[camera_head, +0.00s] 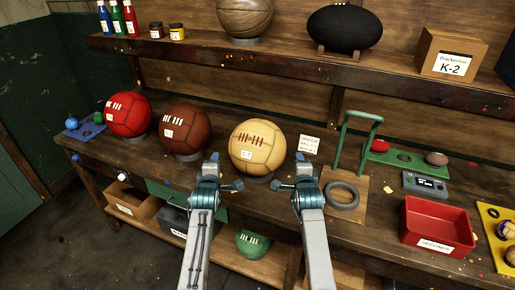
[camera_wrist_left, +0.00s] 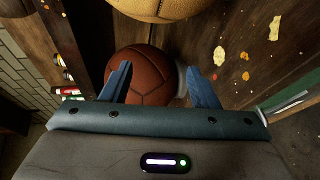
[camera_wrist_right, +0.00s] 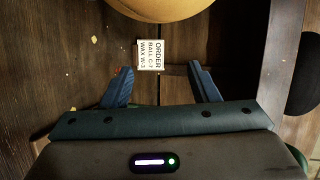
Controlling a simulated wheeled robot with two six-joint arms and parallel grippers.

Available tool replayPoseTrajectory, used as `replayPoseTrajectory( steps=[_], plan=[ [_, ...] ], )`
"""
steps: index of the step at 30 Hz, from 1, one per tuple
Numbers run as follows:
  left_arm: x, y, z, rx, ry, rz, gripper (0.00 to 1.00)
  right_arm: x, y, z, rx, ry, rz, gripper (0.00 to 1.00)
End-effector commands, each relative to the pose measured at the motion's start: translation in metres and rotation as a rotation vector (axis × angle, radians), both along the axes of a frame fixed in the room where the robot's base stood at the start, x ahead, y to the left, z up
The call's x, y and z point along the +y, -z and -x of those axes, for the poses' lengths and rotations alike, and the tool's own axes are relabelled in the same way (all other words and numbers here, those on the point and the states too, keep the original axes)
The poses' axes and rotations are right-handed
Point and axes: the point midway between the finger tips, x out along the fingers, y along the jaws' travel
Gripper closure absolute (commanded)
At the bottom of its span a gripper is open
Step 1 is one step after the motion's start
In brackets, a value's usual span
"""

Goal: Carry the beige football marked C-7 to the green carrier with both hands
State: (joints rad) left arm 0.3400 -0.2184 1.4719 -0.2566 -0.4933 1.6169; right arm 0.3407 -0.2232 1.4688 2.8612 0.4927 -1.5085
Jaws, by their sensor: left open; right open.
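The beige football (camera_head: 257,143) with brown laces sits on a dark ring on the workbench; the writing on its small label is too small to read. It also shows at the top edge of the left wrist view (camera_wrist_left: 165,8) and the right wrist view (camera_wrist_right: 163,7). My left gripper (camera_head: 225,171) is open and empty at the ball's front left. My right gripper (camera_head: 287,171) is open and empty at its front right. Neither visibly touches the ball. The green carrier (camera_head: 360,115) stands to the right, with a wooden base and a dark ring on it.
A brown ball (camera_head: 186,129) and a red ball (camera_head: 129,114) stand to the left. An order card (camera_head: 309,145) reading "BALL C-7" stands between ball and carrier. A red bin (camera_head: 437,225) is at right. A shelf (camera_head: 240,63) overhangs the back.

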Motion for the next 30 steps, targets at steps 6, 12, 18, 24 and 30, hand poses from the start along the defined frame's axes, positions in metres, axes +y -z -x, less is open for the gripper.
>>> replayPoseTrajectory(
  steps=[6,12,18,24,30],
  plan=[
    [0.0,0.005,-0.024,0.0,0.001,-0.004,0.45,-0.001,0.005,-0.024,0.0,-0.008,0.001,0.45],
    [0.001,0.013,-0.056,0.001,0.0,-0.004,0.45,-0.002,0.012,-0.056,-0.001,-0.008,0.001,0.45],
    [0.0,0.021,-0.084,0.001,0.001,-0.003,0.45,-0.001,0.02,-0.084,0.0,-0.008,0.0,0.45],
    [0.001,0.027,-0.109,0.001,0.002,-0.004,0.45,-0.002,0.026,-0.109,-0.002,-0.009,0.001,0.45],
    [0.001,0.032,-0.129,0.001,-0.002,-0.005,0.45,-0.002,0.031,-0.129,-0.001,-0.006,0.002,0.45]
  ],
)
